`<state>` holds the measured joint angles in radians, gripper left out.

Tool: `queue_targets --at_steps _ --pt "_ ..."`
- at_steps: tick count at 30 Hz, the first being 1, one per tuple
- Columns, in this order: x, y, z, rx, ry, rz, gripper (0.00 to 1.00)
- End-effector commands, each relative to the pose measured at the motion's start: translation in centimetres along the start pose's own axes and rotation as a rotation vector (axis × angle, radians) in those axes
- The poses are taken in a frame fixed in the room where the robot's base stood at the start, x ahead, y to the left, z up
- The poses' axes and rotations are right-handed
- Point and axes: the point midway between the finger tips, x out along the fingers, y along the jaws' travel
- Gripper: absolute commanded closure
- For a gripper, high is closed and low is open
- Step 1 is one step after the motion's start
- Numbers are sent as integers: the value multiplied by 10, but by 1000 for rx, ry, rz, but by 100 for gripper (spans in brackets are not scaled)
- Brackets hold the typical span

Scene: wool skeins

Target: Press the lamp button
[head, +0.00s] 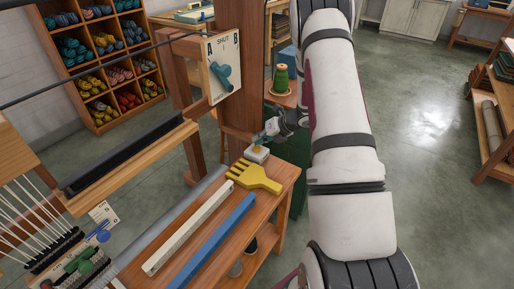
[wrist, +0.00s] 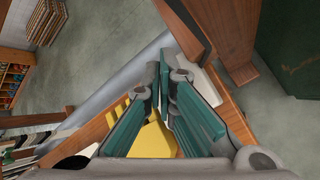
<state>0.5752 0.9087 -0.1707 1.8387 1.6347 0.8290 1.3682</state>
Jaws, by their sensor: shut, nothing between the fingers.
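The lamp button appears to be the yellow cap on a small white box (head: 257,154) at the far end of the wooden bench, beyond the yellow comb-like tool. My gripper (head: 262,138) is just above the box; the head view does not clearly show whether the fingertips touch the cap. In the wrist view my gripper (wrist: 167,74) has its teal fingers shut with nothing held. A white piece, probably the box, shows partly behind the right finger there; the cap is hidden.
The yellow comb-like tool (head: 256,177) lies close to the box. White (head: 188,228) and blue (head: 212,241) bars lie along the bench. A wooden post and a panel marked SHUT (head: 223,66) stand behind. A green cone (head: 281,81) stands near my arm.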

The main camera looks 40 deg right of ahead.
Motion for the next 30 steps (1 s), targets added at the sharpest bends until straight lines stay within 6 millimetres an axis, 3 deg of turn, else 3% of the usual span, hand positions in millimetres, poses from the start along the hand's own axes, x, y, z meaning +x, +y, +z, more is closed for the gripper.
queue_targets --at_steps 30 --pt "6 -4 -4 0 0 0 100"
